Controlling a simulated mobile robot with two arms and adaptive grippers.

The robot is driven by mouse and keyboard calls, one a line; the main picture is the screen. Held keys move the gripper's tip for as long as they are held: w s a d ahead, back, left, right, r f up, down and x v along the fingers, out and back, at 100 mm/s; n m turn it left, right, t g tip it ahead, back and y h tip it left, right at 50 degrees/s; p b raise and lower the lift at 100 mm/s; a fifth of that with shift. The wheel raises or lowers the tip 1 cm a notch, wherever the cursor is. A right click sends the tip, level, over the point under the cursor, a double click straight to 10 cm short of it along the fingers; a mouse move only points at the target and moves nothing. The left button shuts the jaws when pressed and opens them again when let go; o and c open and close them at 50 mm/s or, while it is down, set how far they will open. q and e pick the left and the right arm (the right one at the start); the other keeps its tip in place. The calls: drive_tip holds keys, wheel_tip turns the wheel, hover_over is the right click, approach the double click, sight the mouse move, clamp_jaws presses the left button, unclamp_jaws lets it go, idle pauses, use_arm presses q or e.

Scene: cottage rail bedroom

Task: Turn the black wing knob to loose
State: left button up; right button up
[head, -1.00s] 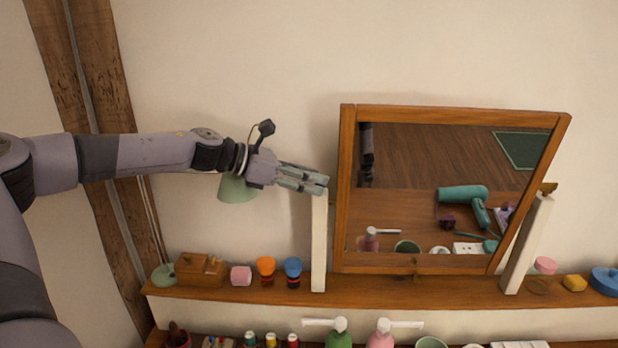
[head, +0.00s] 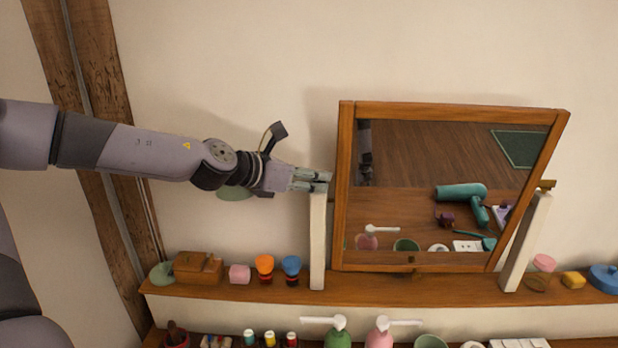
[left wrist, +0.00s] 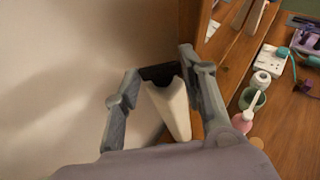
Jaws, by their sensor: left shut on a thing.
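The black wing knob (left wrist: 157,72) shows in the left wrist view as a dark piece at the top of the white left post (left wrist: 170,108). My left gripper (left wrist: 160,65) has one finger on each side of it and is shut on it. In the head view my left gripper (head: 318,181) is at the top of that post (head: 317,240), beside the mirror's left edge, and its fingers hide the knob. The wood-framed mirror (head: 346,190) hangs tilted between two white posts. My right gripper is not in view.
A wooden shelf (head: 370,284) below holds a small wooden box (head: 198,268), a pink block (head: 239,274) and orange (head: 265,265) and blue (head: 291,265) lidded jars. A brass-coloured piece (head: 547,184) tops the right post (head: 525,245). Wall above the arm is clear.

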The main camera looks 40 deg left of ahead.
use_arm(q)
drive_tip(key=o, duration=1.2)
drive_tip(key=shift+c, duration=0.2)
drive_tip(key=v, duration=1.2)
